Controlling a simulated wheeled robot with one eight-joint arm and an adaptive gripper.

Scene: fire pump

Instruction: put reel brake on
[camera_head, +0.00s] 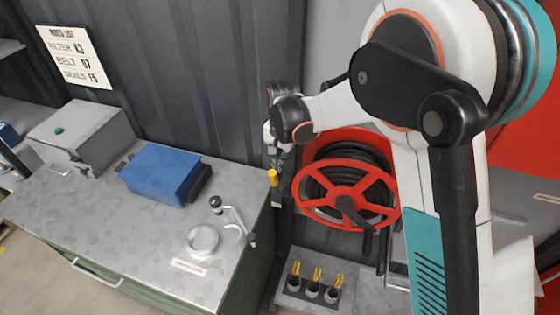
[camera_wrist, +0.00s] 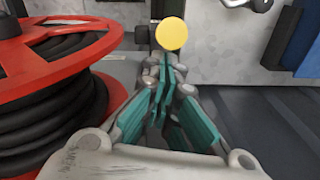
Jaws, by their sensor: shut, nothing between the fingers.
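The red hose reel (camera_head: 345,195) with black hose (camera_head: 352,160) stands beside the bench, and its rim (camera_wrist: 70,65) fills the left of the wrist view. A yellow knob (camera_head: 273,178), apparently the reel brake's handle, is just left of the reel. The knob (camera_wrist: 172,35) shows round and face-on in the wrist view, beyond my fingertips. My gripper (camera_head: 278,158) is shut and empty, with its tips (camera_wrist: 168,62) close to the knob. I cannot tell whether they touch it. The knob's stem is mostly hidden.
The metal-topped bench (camera_head: 105,225) at left holds a blue box (camera_head: 162,174), a grey box (camera_head: 78,135) with a green button, and a crank handle (camera_head: 232,215). A holder (camera_head: 313,290) with yellow-handled items sits below the reel. A corrugated wall (camera_head: 170,70) stands behind.

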